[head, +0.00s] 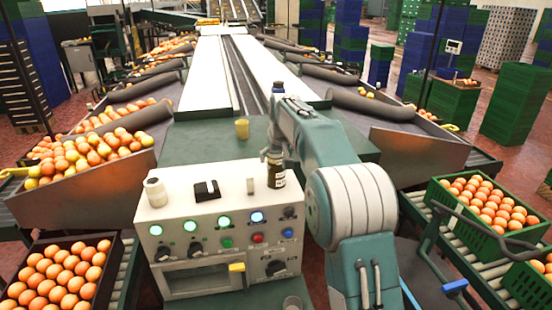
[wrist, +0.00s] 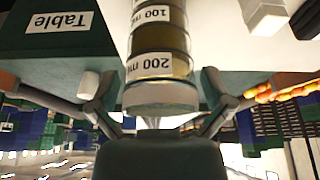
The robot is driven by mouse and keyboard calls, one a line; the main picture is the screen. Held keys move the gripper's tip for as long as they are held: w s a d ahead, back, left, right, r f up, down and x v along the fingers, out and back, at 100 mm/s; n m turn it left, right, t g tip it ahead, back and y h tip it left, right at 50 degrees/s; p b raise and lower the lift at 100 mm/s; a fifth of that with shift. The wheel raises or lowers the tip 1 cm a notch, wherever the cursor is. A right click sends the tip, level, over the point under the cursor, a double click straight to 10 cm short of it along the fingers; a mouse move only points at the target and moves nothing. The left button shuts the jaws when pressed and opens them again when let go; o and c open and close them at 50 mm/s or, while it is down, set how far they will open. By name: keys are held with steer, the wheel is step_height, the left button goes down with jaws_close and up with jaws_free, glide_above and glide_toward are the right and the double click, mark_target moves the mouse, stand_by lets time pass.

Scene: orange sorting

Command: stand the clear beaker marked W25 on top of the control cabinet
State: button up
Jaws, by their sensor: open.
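The control cabinet (head: 218,215) is a white box with lit buttons and knobs, in the middle of the head view. A clear glass vessel (head: 292,303) stands low in front of it, cut by the bottom edge; no W25 mark can be read on it. My gripper (head: 272,155) is at the cabinet's rear right, beside a dark labelled bottle (head: 277,172) at the top. In the wrist view my gripper (wrist: 158,100) is open, its fingers on either side of an amber cylinder (wrist: 160,65) labelled 100 and 200 ml. Whether they touch it I cannot tell.
On the cabinet top are a white jar (head: 155,192), a black block (head: 207,190) and a small white piece (head: 250,186). A yellow cup (head: 242,129) stands on the green table (head: 200,140) behind. Orange crates (head: 65,272) flank the left; a green crate (head: 487,215) is at the right.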

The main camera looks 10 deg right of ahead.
steer(key=v, duration=1.2)
steer(key=shift+r, duration=0.1)
steer(key=s+r, duration=0.2)
steer(key=s, duration=0.9)
steer(key=s+f, duration=0.4)
steer(key=s, duration=0.5)
steer(key=s+f, duration=0.4)
steer(key=s, duration=0.6)
steer(key=s+a+f+t, duration=0.1)
steer(key=s+f, duration=0.3)
steer(key=s, duration=0.5)
steer(key=shift+s+f+m, duration=0.3)
steer(key=shift+m, duration=0.1)
